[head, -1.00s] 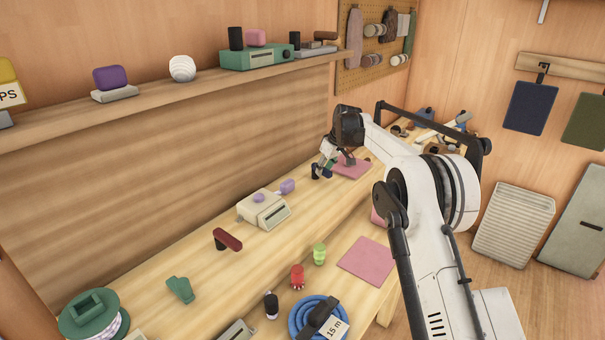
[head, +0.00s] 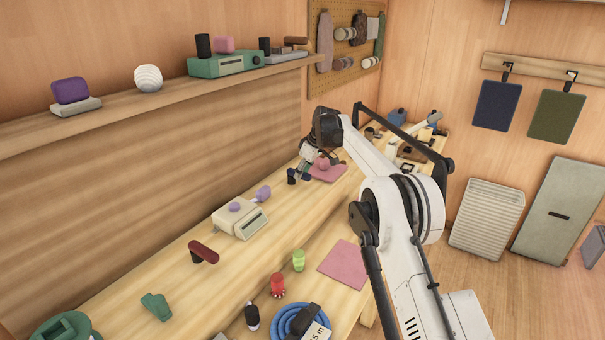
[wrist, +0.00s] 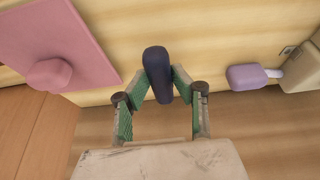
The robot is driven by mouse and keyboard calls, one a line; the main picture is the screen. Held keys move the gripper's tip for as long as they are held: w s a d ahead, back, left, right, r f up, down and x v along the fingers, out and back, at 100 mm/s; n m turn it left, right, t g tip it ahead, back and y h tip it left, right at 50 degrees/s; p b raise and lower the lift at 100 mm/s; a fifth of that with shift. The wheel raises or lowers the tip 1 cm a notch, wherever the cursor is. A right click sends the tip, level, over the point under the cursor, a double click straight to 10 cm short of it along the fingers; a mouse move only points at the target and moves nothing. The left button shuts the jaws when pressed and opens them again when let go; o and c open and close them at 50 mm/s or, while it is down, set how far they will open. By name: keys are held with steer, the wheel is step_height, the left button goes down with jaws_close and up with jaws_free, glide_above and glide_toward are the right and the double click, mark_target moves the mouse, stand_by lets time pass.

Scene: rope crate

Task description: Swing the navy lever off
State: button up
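The navy lever (wrist: 157,72) stands out between my fingertips in the wrist view, a rounded dark bar seen nearly end to end. My gripper (wrist: 161,80) has one green-padded finger on each side of it, and both tips appear to touch it. In the head view my gripper (head: 304,164) is low over the far part of the bench, with the navy lever (head: 304,177) partly hidden beneath it.
A pink mat (head: 328,174) with a pink knob (wrist: 49,74) lies beside the lever. A cream box (head: 239,220) with a purple paddle (wrist: 247,77) is on the other side. A maroon lever (head: 204,252) stands farther along the bench (head: 170,250). A shelf (head: 120,107) runs above.

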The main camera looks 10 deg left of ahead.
steer(key=o, duration=0.4)
steer(key=v, duration=1.2)
steer(key=shift+d+r, duration=0.1)
steer(key=shift+d, duration=0.05)
